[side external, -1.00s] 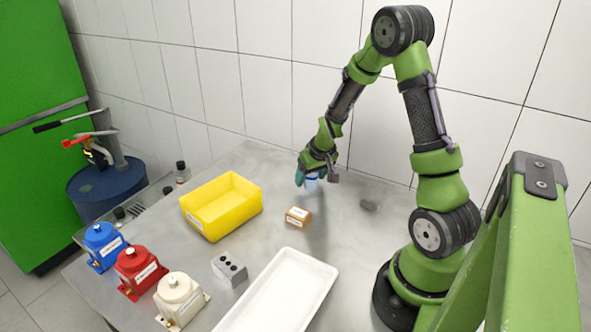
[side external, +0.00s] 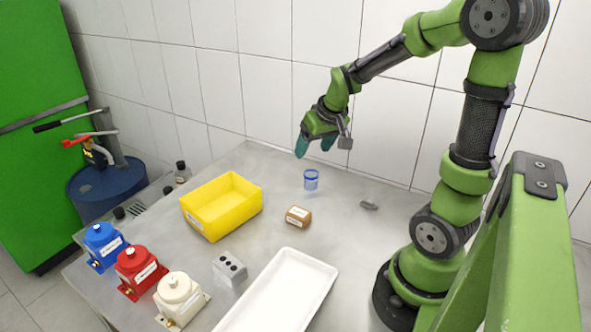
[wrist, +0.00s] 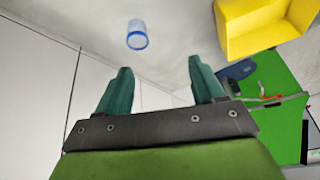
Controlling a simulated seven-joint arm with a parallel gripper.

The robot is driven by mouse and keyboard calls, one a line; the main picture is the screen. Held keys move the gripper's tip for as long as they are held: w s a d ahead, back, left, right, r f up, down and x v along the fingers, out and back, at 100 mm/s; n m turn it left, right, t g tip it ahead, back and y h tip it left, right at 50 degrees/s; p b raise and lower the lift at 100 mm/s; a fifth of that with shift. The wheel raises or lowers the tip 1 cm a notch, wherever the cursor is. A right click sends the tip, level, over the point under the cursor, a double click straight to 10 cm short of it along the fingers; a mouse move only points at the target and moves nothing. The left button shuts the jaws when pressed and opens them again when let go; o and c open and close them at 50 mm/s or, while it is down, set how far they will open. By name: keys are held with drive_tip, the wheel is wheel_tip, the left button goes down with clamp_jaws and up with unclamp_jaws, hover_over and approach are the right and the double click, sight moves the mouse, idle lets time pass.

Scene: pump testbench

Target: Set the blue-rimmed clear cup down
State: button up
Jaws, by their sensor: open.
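The blue-rimmed clear cup (side external: 311,180) stands upright on the grey metal table, near its back edge by the wall. It also shows in the wrist view (wrist: 137,36), beyond the fingertips and clear of them. My gripper (side external: 315,149) is above the cup, open and empty, with its teal fingers apart from it. In the wrist view the two fingers (wrist: 158,73) are spread wide with nothing between them.
A yellow bin (side external: 222,205) stands left of the cup. A small brown box (side external: 298,216) lies in front of the cup, and a dark small object (side external: 369,205) lies to its right. A white tray (side external: 325,275), a grey block (side external: 229,268) and blue, red and white pumps (side external: 140,272) are nearer the front.

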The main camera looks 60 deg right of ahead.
drive_tip(key=s+a+r+n+t+y, duration=0.1)
drive_tip(key=s+a+r, duration=0.3)
drive_tip(key=a, duration=0.5)
drive_tip(key=s+a+r+t+y, duration=0.1)
drive_tip(key=s+a+r, duration=0.3)
drive_tip(key=a, duration=0.6)
drive_tip(key=shift+s+a+r+n+t+y, duration=0.25)
drive_tip(key=shift+s+r+n+t+y, duration=0.15)
drive_tip(key=shift+y, duration=0.5)
